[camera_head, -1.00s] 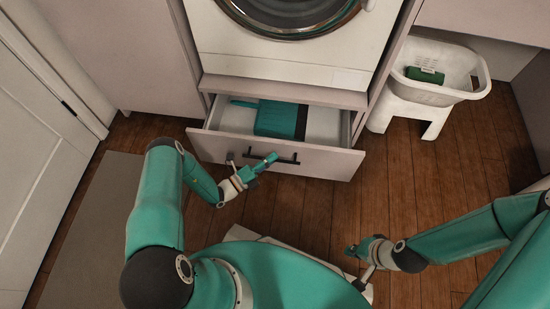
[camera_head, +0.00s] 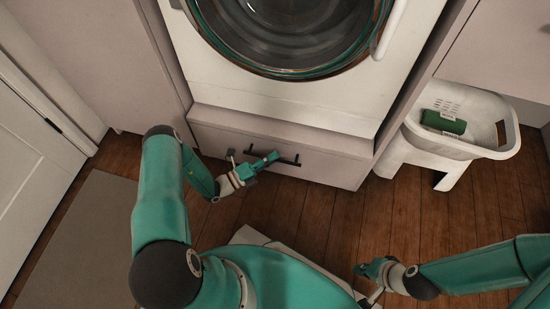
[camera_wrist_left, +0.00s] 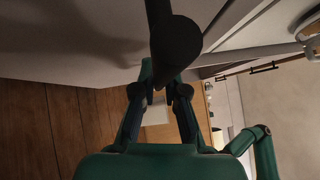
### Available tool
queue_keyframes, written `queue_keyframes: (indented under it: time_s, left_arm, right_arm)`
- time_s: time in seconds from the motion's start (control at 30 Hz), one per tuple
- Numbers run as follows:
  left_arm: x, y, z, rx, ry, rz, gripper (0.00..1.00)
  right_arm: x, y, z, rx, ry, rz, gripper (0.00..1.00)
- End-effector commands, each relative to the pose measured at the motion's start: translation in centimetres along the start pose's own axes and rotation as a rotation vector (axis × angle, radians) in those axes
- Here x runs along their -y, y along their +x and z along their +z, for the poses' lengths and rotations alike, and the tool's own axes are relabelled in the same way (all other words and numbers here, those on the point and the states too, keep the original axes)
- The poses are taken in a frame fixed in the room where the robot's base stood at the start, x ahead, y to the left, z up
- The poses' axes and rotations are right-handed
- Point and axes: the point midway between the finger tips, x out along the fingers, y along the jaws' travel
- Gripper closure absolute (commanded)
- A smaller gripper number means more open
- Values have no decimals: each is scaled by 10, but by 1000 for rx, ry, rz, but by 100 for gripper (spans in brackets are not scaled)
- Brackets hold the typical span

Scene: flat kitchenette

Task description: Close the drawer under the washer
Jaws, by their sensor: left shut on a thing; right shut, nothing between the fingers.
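The drawer (camera_head: 325,167) under the washer (camera_head: 240,75) now sits flush, or nearly so, with the cabinet front. Its dark bar handle (camera_head: 289,161) runs across the front. My left gripper (camera_head: 262,163) is at the left part of the handle, and is shut on it. In the left wrist view the dark handle (camera_wrist_left: 176,42) shows close up at the fingertips (camera_wrist_left: 160,82). The inside of the drawer is hidden. My right gripper (camera_head: 366,270) is shut and empty, low over the floor at the right, apart from the drawer.
A white basket on a stand (camera_head: 437,140) holding a green object (camera_head: 443,122) stands right of the cabinet. A grey mat (camera_head: 75,245) lies on the wooden floor (camera_head: 330,220) at the left, near a white door (camera_head: 25,170). Floor in front of the drawer is partly clear.

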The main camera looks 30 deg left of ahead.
Motion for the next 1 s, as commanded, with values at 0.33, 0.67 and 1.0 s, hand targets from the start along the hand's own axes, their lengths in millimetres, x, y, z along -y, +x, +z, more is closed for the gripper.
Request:
queue_keyframes:
  time_s: [0.33,0.67,1.0]
  left_arm:
    - [-4,4,2,-2,8,12,87]
    - [-3,7,0,-10,5,6,63]
    - [-3,-10,0,-8,4,7,63]
  right_arm:
    - [0,1,0,0,0,0,100]
    - [0,0,0,0,0,0,100]
    - [0,0,0,0,0,0,100]
